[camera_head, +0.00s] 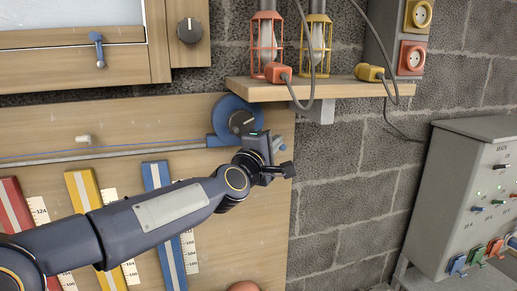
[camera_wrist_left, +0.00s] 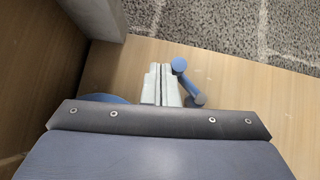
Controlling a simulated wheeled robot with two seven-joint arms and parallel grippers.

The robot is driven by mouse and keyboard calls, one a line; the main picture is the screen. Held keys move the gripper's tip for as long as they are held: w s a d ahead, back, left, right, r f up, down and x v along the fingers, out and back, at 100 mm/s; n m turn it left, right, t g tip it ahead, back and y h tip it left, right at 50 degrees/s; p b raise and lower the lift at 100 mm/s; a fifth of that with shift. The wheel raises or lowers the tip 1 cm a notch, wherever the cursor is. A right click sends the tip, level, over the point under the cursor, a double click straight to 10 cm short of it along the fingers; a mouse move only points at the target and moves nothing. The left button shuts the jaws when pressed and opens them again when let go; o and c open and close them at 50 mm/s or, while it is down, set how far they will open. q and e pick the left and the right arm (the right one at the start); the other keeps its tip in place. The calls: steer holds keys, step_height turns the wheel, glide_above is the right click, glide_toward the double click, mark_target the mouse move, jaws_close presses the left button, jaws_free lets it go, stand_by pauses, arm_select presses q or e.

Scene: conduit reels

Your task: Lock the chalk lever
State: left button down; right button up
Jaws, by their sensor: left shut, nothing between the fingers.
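The chalk reel (camera_head: 233,112) is a blue round housing with a dark knob, mounted on the wooden board, with a blue line running left from it. In the left wrist view, a small blue lever (camera_wrist_left: 188,82) with a round end lies just right of my fingers, which look beside it, not around it; I cannot tell if they touch. My left gripper (camera_head: 268,162) is at the lower right of the reel and hides part of that area. In the left wrist view its pale fingertips (camera_wrist_left: 161,85) are together and empty. My right gripper is not in view.
A wooden shelf (camera_head: 305,90) with red and yellow caged lamps and plugs hangs just above the reel. Red, yellow and blue strips (camera_head: 155,180) with scales are on the board. A grey switch box (camera_head: 450,190) stands at the right. Brick wall lies between.

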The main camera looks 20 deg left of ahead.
arm_select(q)
steer(key=shift+w+d+f, duration=0.1)
steer(key=shift+w+d, duration=0.1)
steer(key=shift+d, duration=0.1)
steer(key=b+v, duration=0.1)
steer(key=v, duration=0.6)
steer(key=shift+s+b, duration=0.3)
steer(key=shift+s, duration=0.15)
steer(key=shift+f, duration=0.1)
